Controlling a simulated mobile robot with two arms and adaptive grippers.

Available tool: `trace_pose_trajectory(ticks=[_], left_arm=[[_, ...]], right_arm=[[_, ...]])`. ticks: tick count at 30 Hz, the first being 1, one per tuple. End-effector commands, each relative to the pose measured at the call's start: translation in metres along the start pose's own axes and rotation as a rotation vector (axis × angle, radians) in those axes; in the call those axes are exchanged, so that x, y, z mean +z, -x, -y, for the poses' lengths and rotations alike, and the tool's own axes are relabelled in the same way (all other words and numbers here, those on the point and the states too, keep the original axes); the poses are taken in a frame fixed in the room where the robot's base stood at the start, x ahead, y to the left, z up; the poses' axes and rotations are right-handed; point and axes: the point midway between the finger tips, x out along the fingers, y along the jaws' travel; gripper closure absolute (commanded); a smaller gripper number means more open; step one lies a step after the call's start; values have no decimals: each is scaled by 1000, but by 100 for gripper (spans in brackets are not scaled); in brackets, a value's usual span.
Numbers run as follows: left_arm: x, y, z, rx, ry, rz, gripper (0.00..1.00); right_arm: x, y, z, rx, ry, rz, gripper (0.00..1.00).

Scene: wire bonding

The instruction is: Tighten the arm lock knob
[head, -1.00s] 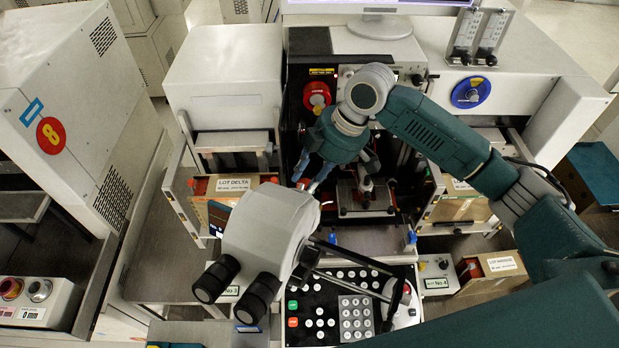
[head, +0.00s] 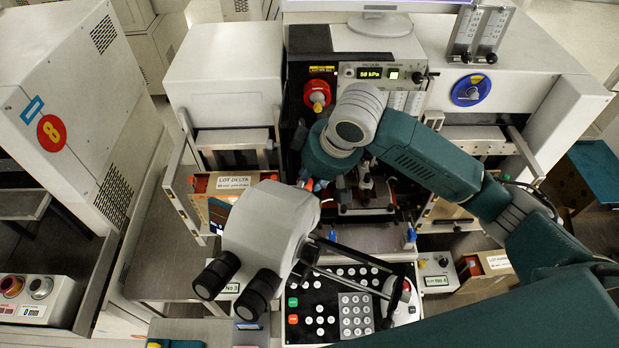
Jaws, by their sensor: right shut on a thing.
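My right gripper (head: 313,184) points down just behind the grey microscope head (head: 271,232), its blue fingertips showing beside the upper edge of the head. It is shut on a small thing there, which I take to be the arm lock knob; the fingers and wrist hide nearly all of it. The microscope's two black eyepieces (head: 236,283) face the front, and its dark arm (head: 352,256) runs off to the right. My left gripper is not in view.
The bonding machine's dark bay lies under my right arm. A red round knob (head: 317,95) and a lit display panel (head: 377,73) are behind. A keypad panel (head: 335,318) is in front. Lot boxes stand at left (head: 232,182) and right (head: 496,262).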

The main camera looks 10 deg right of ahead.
Motion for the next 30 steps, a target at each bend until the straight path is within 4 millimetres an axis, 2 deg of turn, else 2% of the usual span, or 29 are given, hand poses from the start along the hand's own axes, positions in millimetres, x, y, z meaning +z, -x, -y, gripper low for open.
trace_pose_trajectory(ticks=[1,17,18,20,30], left_arm=[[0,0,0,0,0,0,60],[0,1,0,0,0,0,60],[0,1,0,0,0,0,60],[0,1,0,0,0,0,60],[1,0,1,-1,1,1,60]], right_arm=[[-8,4,2,0,-7,-22,95],[-8,5,1,13,-30,-23,95],[-8,5,0,13,-30,-23,65],[-8,5,0,13,-30,-23,53],[-4,4,0,14,-31,-11,52]])
